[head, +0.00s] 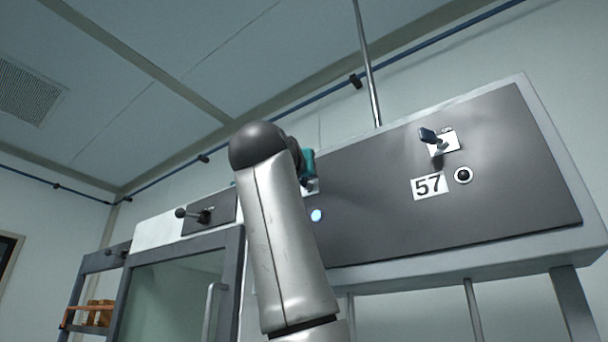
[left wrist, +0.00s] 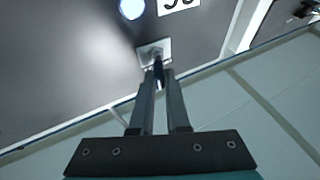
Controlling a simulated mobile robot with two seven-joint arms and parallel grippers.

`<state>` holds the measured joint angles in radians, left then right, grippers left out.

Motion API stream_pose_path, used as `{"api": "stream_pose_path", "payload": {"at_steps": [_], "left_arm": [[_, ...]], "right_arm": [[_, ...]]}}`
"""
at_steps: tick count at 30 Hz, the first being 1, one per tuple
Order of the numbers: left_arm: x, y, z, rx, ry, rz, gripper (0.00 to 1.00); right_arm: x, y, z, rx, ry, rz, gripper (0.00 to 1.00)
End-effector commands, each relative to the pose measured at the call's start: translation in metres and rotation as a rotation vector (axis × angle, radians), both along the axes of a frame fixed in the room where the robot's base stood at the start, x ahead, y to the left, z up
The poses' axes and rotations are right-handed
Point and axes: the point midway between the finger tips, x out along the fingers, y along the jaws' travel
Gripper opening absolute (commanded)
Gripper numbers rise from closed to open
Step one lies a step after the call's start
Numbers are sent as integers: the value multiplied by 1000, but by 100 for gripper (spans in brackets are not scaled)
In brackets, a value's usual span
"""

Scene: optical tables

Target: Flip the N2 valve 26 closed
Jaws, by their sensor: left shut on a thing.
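In the left wrist view, a valve with a dark lever (left wrist: 158,72) stands out from a small white plate (left wrist: 153,50) on a dark grey panel. My left gripper (left wrist: 161,80) is shut on this lever, one finger on each side. A number label (left wrist: 178,4) near the valve is cut off by the frame's top edge, so I cannot read it fully. In the head view my left arm hides most of this valve; only part of its white plate (head: 313,187) shows beside the teal gripper body. My right gripper is in neither view.
A lit round lamp (head: 316,215) is below the held valve. A black-knobbed lever (head: 192,213) is at left.

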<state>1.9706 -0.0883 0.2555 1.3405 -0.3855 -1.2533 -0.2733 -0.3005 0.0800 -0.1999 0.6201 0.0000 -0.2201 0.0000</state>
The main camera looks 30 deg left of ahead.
Motion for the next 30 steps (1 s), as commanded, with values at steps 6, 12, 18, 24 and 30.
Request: {"api": "stream_pose_path", "payload": {"at_steps": [6,12,18,24,30], "left_arm": [[-3,9,0,-2,-5,-177,0],[-3,16,1,-3,-3,-367,0],[-2,23,2,-4,-2,-558,0],[0,28,2,-4,-3,-710,0],[1,30,1,-4,-5,-809,0]], "right_arm": [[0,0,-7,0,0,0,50],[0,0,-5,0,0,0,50],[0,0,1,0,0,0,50],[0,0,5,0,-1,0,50],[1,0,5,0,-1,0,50]]}}
